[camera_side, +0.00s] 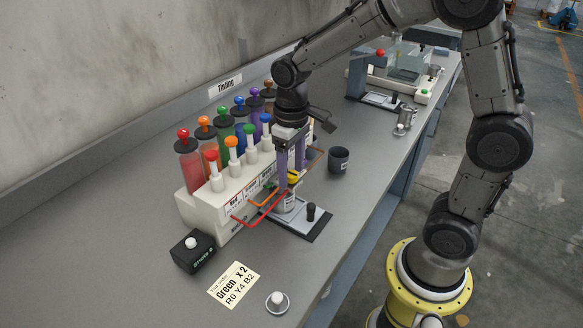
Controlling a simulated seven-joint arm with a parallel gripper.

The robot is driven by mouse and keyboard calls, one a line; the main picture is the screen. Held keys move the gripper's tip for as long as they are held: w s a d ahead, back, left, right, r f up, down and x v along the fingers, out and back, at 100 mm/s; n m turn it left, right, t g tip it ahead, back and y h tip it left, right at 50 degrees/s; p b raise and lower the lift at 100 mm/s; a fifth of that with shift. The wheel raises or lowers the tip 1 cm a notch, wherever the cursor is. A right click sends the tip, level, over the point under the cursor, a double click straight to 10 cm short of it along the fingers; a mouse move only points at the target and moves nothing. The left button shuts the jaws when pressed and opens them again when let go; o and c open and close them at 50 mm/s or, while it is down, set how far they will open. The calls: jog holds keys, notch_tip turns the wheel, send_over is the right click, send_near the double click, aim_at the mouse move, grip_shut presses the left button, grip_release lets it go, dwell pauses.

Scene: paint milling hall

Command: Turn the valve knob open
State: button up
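My gripper (290,180) points down at the front of the tinting dispenser (203,207), with its two purple fingers around or just beside a small yellow part (294,178). I cannot tell whether the fingers touch it or what it is. No part is clearly marked as the valve knob. White plungers with coloured balls, such as the red-topped one (215,176), stand along the dispenser. Red (262,219) and orange bent bars reach out from its front. A white container (286,204) stands below my gripper on a plate, beside a black upright knob (311,212).
Several pigment bottles (188,165) line the back of the dispenser by the wall. A dark cup (338,160) stands to the right. A black box (193,251) with a white button, an order card (233,284) and a small white knob (277,302) lie in front. Bench space behind the cup is clear.

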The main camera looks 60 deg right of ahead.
aim_at(291, 173)
notch_tip(291, 173, up, 14)
dwell(0.7)
jog(key=shift+f, duration=0.1)
jog(key=s+r+t, duration=0.3)
jog(key=s+r, duration=0.1)
jog(key=s, duration=0.5)
jog(key=s+f+t, duration=0.2)
jog(key=s+f, duration=0.6)
jog(key=shift+t, duration=0.3)
